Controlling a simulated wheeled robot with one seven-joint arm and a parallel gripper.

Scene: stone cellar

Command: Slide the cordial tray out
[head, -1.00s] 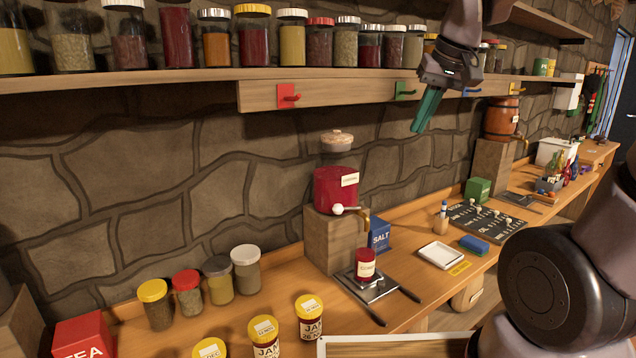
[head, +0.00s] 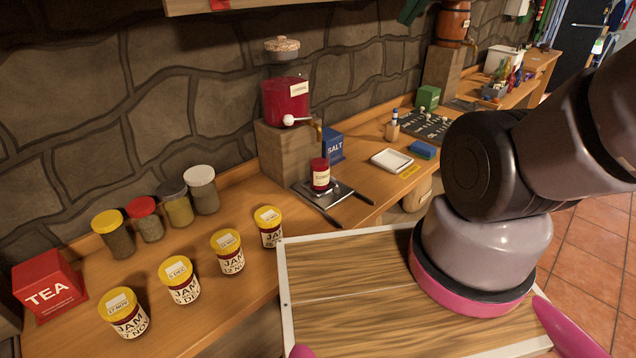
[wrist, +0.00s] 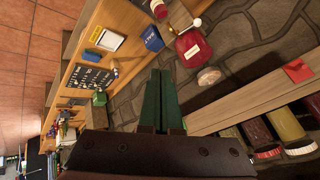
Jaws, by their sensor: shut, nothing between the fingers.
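The cordial tray (head: 340,190) is a dark, flat metal tray with two dark front handles, on the bench before a wooden block (head: 285,151). A red labelled jar (head: 320,177) stands on it. The red cordial dispenser (head: 286,100) sits on the block, its tap above the tray; the dispenser also shows in the wrist view (wrist: 193,48). My gripper (head: 411,10) is at the top edge of the head view, mostly cut off, high above the bench and apart from the tray. In the wrist view its green fingers (wrist: 160,98) are together, with nothing between them.
Jam jars (head: 226,251) and spice jars (head: 202,190) stand left of the tray. A blue salt box (head: 333,146), white dish (head: 391,160) and blue sponge (head: 423,149) are to its right. A shelf (wrist: 235,101) runs along the wall near my gripper.

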